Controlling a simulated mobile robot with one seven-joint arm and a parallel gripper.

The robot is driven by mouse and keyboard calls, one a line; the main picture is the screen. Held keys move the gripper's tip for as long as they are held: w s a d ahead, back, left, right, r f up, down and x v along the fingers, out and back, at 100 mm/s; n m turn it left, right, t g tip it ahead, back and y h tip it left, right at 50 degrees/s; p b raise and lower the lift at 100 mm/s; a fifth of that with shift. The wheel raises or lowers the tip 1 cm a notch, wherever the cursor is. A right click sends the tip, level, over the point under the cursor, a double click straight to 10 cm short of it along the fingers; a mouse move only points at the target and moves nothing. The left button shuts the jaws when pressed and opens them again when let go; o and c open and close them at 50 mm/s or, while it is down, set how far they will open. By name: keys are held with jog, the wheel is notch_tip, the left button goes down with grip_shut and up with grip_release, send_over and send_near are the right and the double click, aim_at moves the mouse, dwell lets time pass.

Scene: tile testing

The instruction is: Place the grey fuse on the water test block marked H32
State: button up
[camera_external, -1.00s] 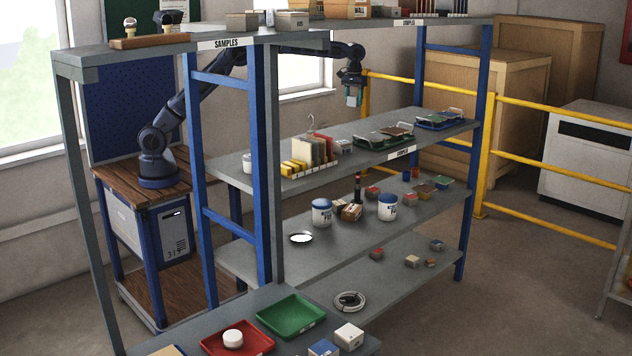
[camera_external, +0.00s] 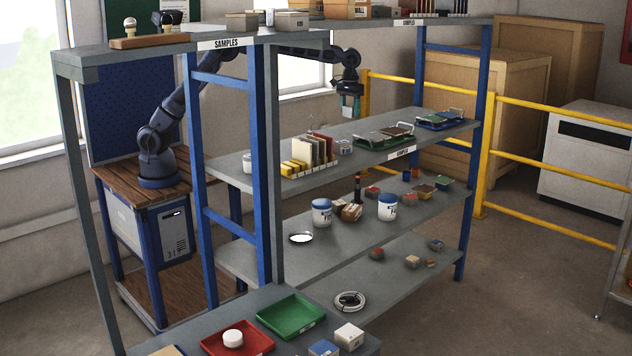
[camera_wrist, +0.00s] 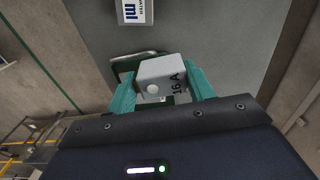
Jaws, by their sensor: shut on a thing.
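My gripper (camera_external: 348,112) has teal fingers and hangs above the back of the middle shelf. In the wrist view my gripper (camera_wrist: 162,92) is shut on the grey fuse (camera_wrist: 162,72), a light grey block marked "16 A", held between the fingers. I cannot read H32 anywhere, so I cannot tell which item is the water test block.
The middle shelf holds a rack of upright tiles (camera_external: 308,160), a small grey block (camera_external: 342,147), a green tile holder with handles (camera_external: 382,138) and a blue tray (camera_external: 442,121). The top shelf (camera_external: 365,26) lies above my arm. Blue shelf posts (camera_external: 264,180) stand nearby.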

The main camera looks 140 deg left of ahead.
send_over(342, 142)
jog(key=f, duration=0.3)
jog(key=shift+s+a+f, duration=0.15)
jog(key=shift+s+a, duration=0.05)
jog(key=shift+a, duration=0.1)
jog(key=shift+f, duration=2.45)
jog(key=shift+f, duration=0.1)
jog(key=o, duration=1)
notch_tip(342, 142, up, 8)
jog(key=shift+f, duration=0.15)
